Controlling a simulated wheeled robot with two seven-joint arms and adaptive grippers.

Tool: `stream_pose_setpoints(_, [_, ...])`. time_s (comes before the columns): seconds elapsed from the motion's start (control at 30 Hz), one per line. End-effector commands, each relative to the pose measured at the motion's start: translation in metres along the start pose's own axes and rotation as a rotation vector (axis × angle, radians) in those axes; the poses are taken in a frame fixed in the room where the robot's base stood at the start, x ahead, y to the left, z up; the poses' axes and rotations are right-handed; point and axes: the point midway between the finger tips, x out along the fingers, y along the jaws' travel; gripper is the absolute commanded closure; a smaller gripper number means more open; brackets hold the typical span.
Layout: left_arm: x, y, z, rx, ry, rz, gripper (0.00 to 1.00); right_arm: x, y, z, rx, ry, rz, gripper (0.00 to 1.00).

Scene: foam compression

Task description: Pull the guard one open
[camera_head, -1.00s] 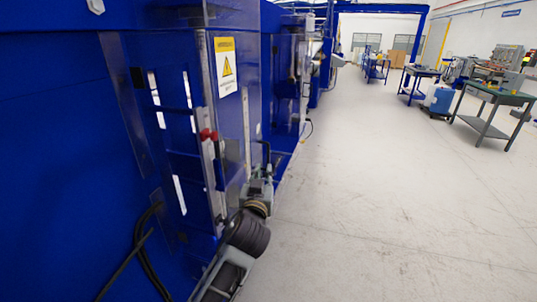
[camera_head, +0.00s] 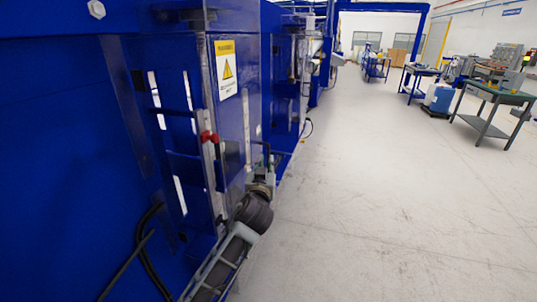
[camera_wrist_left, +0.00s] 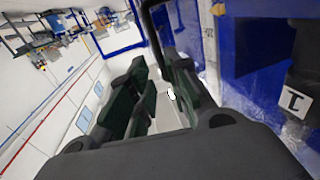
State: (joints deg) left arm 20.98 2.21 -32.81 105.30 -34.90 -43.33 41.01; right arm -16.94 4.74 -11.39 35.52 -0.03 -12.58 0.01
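The guard is a blue panel (camera_head: 235,120) with a yellow-and-white warning sign (camera_head: 226,70), standing upright in the blue machine at left. A black bar handle (camera_head: 266,152) is on its right side. In the left wrist view the handle (camera_wrist_left: 147,22) runs down toward the finger gap. My left gripper (camera_head: 263,183) is just below the handle in the head view. In the left wrist view the left gripper (camera_wrist_left: 155,95) is open, its dark green-padded fingers apart. Whether it touches the handle cannot be told. My right gripper is not in view.
The pale floor (camera_head: 380,200) to the right is clear. A green-topped table (camera_head: 497,95), a blue container (camera_head: 440,98) and other tables stand farther back at right.

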Motion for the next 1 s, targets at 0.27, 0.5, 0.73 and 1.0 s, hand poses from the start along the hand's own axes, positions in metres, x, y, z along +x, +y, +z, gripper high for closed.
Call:
stream_pose_setpoints(0.27, [0.025, 0.0, -0.001, 0.001, 0.001, 0.0, 0.81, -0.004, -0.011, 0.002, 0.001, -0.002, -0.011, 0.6])
stream_pose_setpoints(0.5, [0.045, 0.0, -0.001, 0.001, 0.0, 0.0, 0.81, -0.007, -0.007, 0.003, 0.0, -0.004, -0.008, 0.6])
stream_pose_setpoints(0.73, [0.063, 0.001, -0.001, 0.001, 0.001, 0.0, 0.81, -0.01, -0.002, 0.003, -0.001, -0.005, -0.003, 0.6])
stream_pose_setpoints(1.0, [0.074, 0.0, 0.0, 0.0, 0.0, 0.0, 0.81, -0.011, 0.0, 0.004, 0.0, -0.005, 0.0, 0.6])
